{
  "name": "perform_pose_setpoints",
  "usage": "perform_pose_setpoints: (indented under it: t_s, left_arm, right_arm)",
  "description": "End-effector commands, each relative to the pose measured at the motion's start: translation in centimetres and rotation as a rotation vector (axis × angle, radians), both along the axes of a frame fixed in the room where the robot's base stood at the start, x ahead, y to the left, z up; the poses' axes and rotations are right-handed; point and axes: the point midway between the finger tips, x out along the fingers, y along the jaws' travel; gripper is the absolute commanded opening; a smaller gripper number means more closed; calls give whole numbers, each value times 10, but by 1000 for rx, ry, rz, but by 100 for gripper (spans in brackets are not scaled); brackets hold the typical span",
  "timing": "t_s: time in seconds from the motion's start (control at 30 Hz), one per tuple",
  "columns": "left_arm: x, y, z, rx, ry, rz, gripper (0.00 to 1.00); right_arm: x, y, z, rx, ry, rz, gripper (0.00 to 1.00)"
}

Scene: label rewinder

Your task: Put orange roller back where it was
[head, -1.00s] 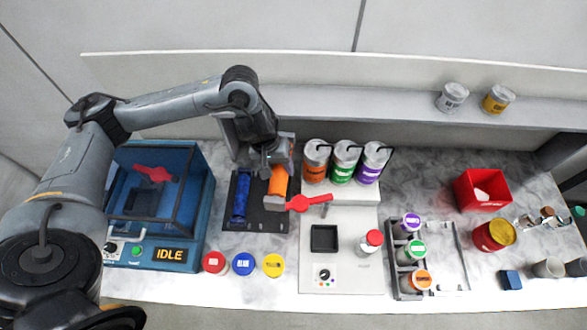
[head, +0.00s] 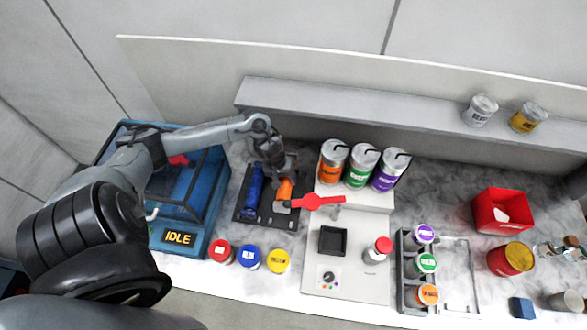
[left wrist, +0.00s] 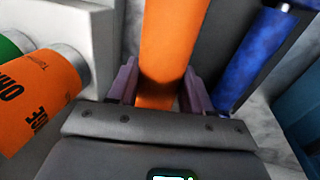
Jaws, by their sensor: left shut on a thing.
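The orange roller (head: 285,189) is at the dark rack (head: 266,215), to the right of the blue roller (head: 254,186). My left gripper (head: 280,178) is over its far end. In the left wrist view my left gripper (left wrist: 155,95) has a finger on each side of the orange roller (left wrist: 168,45) and is shut on it. The blue roller also shows there (left wrist: 255,55), lying beside it. I cannot tell whether the orange roller rests fully in the rack. My right gripper is not in view.
A red lever (head: 318,201) sticks out right of the rack. Orange, green and purple canisters (head: 360,167) stand to the right. The blue IDLE machine (head: 205,200) stands to the left. Red, blue and yellow lidded pots (head: 249,259) stand in front.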

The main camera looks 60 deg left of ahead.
Motion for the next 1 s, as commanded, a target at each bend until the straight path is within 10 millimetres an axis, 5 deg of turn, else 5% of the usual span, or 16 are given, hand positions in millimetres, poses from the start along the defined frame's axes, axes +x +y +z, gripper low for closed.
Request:
perform_pose_setpoints:
  t_s: [0.2,0.57,1.0]
  left_arm:
    - [-13,1,-23,4,-2,-12,0]
    - [-15,2,-35,4,-2,-16,0]
    - [-14,2,-60,5,-3,-16,0]
  right_arm:
    - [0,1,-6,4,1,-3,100]
    - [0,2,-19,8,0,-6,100]
    - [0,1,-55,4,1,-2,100]
